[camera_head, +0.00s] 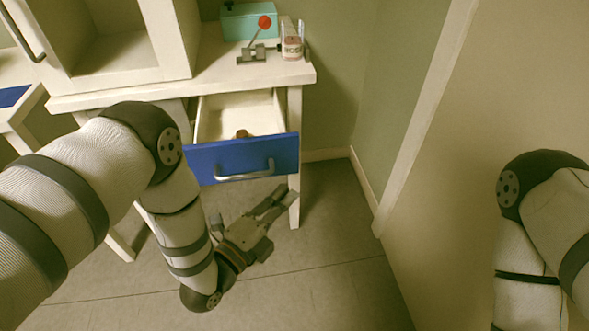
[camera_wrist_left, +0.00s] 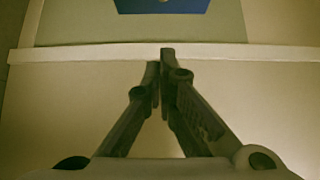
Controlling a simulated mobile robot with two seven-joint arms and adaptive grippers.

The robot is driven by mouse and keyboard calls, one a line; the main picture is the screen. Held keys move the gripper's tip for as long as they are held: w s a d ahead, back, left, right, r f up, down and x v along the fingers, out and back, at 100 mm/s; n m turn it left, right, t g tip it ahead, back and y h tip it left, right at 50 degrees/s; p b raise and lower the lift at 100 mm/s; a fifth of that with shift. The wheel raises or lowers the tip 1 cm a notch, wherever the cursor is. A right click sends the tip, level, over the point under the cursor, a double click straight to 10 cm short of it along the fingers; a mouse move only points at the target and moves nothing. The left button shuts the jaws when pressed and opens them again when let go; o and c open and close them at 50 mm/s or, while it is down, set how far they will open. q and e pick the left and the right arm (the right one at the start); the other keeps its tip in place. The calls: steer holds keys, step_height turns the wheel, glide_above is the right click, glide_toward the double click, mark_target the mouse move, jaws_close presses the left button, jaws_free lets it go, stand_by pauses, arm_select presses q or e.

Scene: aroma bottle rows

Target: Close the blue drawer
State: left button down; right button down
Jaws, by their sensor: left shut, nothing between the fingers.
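The blue drawer (camera_head: 225,160) is pulled out below the white tabletop, with its light interior showing. A curved metal handle (camera_head: 245,172) is on its blue front. A small brown item (camera_head: 242,134) lies inside. My left gripper (camera_head: 279,197) is below and in front of the drawer front, pointing up and right, and apart from the handle in the picture. Its fingers are shut and empty; they also show closed together in the left wrist view (camera_wrist_left: 164,62). My right arm shows at the right edge, but its gripper is out of view.
The white table (camera_head: 225,80) carries a teal box (camera_head: 248,22), a red-knobbed clamp (camera_head: 262,24) and a small labelled bottle (camera_head: 291,45). A table leg (camera_head: 294,190) stands right of the drawer. A wall (camera_head: 455,160) is at the right. Floor in front is clear.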

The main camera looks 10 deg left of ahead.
mark_target(292, 168)
arm_select(q)
steer(key=w, duration=0.5)
steer(key=w+d, duration=0.1)
steer(key=w, duration=0.1)
steer(key=shift+w+b, duration=0.4)
arm_select(e)
steer(key=shift+s+f, duration=0.45)
steer(key=shift+f, duration=0.1)
